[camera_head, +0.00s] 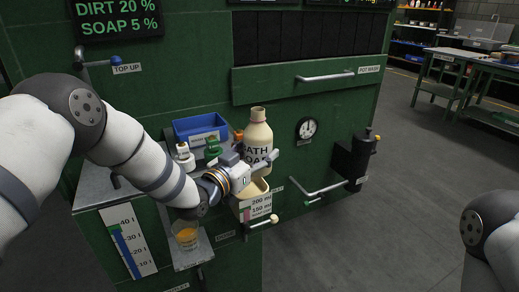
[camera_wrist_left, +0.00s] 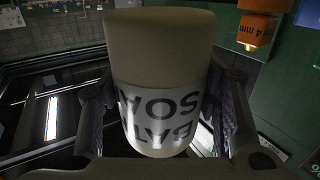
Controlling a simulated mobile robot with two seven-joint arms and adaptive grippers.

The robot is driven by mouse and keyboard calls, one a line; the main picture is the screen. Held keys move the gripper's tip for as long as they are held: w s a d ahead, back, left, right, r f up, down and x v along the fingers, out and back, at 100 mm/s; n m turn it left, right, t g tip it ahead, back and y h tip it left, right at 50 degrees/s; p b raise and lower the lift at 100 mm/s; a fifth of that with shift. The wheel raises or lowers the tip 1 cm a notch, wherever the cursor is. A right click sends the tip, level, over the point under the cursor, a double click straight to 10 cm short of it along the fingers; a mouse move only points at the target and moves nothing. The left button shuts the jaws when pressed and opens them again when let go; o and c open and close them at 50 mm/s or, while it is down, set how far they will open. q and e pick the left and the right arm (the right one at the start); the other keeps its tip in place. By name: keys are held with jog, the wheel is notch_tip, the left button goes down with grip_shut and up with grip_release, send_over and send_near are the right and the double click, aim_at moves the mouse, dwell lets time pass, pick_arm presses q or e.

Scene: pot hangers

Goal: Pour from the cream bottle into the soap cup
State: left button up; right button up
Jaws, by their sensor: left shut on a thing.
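The cream bottle (camera_head: 257,131), labelled BATH SOAP, stands upright in the head view. My left gripper (camera_head: 263,160) is shut on its lower part. In the left wrist view the bottle (camera_wrist_left: 158,60) fills the middle between both fingers, its label upside down. The soap cup (camera_head: 251,207) is a cream measuring cup marked 200 ml and 150 ml, directly below the gripper and bottle. Part of its opening shows, but the gripper hides the rest. No stream of liquid is visible. My right gripper is out of view.
A blue bin (camera_head: 201,128), small bottles and a green item (camera_head: 212,150) crowd the shelf left of the bottle. A glass with orange liquid (camera_head: 187,236) stands below my left wrist. A handle bar (camera_head: 318,190) and black canister (camera_head: 352,158) are to the right.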

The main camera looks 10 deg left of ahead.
aim_at(257, 133)
pick_arm(q)
jog(key=shift+r, duration=0.15)
notch_tip(257, 133, up, 6)
jog(key=shift+f+p, duration=0.2)
jog(key=shift+p, duration=0.6)
jog(key=shift+f, duration=0.3)
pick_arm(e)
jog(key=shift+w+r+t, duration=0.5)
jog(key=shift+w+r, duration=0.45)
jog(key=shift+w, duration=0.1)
